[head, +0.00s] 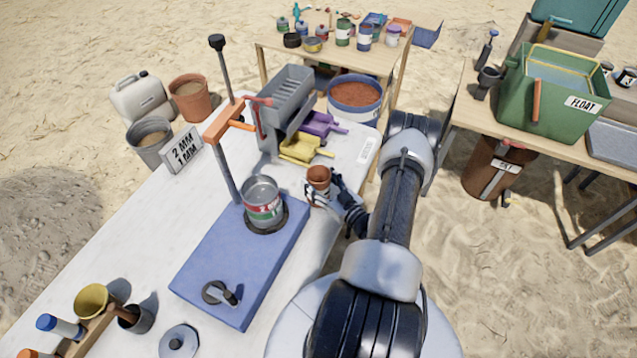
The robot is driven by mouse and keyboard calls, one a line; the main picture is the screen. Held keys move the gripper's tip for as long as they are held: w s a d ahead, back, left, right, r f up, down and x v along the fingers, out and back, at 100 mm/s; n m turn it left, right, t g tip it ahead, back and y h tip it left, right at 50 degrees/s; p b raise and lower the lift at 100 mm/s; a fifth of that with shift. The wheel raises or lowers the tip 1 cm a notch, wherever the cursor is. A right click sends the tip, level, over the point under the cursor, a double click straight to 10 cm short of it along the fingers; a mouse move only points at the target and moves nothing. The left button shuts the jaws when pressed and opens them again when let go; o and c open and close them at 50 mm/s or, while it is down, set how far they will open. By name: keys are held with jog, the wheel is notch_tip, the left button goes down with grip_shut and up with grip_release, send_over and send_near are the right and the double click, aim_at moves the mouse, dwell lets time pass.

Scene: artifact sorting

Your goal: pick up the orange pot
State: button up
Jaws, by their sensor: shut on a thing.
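A small orange-brown pot (318,179) is upright at the right side of the white table, just right of a metal can. My gripper (320,192) is shut on the pot, with its fingers around the pot's lower part. The fingers and wrist partly hide the pot's side and base, so I cannot tell whether it touches the table.
An open metal can (262,203) stands on a blue base (230,262) close to the left. A larger terracotta pot (190,98) stands at the far left. The front right of the white table (312,232) is clear.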

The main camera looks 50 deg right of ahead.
notch_tip(320, 180, up, 20)
jog(key=p, duration=0.5)
jog(key=shift+f, duration=0.15)
